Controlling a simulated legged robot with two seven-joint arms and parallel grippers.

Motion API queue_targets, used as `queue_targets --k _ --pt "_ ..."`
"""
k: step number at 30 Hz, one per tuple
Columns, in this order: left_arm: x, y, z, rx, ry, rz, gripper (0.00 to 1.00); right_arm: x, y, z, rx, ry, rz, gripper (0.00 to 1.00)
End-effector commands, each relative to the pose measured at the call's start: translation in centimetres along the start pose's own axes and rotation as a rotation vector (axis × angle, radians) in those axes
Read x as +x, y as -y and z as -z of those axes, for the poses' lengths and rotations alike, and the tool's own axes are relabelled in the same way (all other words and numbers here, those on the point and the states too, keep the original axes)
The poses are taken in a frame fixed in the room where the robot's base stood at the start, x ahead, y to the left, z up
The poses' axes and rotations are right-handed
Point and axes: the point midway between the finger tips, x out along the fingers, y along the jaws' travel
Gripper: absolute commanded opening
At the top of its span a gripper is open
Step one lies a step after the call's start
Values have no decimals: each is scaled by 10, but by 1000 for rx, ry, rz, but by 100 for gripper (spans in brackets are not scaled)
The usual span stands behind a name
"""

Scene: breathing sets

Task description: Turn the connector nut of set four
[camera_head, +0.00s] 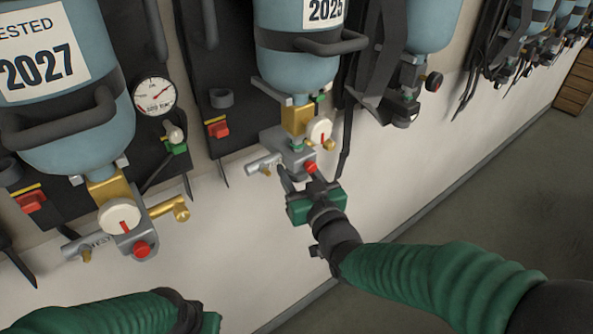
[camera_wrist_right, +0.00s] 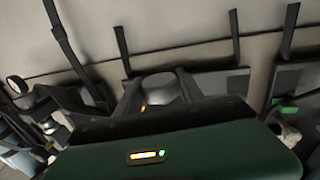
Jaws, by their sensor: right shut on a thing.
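The set with the "2025" label hangs on the wall at upper centre in the head view, a blue cylinder (camera_head: 297,70) with valve parts below. Its brass block (camera_head: 298,117), white gauge (camera_head: 319,131), grey manifold (camera_head: 277,139) and red button (camera_head: 311,167) show. My right gripper (camera_head: 300,181) is at the manifold's lower end, its fingers on either side of a grey fitting. In the right wrist view, a rounded grey fitting (camera_wrist_right: 160,88) lies between the fingers. No set number is readable, and a connector nut cannot be told apart. My left gripper (camera_head: 211,322) shows only a green body edge.
Another set with a "2027" label (camera_head: 47,62) hangs at left, with a gauge (camera_head: 155,96) and a brass fitting (camera_head: 168,209) projecting right. More sets line the wall to the right. Black straps hang nearby. The floor (camera_head: 500,190) at right is clear.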

Motion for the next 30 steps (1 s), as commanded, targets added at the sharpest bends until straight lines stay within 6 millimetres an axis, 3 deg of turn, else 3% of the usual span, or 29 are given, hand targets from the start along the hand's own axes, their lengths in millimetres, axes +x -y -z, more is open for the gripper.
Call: queue_targets --k 14,30 --pt "-17 0 4 0 0 0 0 0 -2 2 -3 3 166 5" --pt "-85 0 20 0 0 0 0 1 -2 6 -1 -1 660 5"
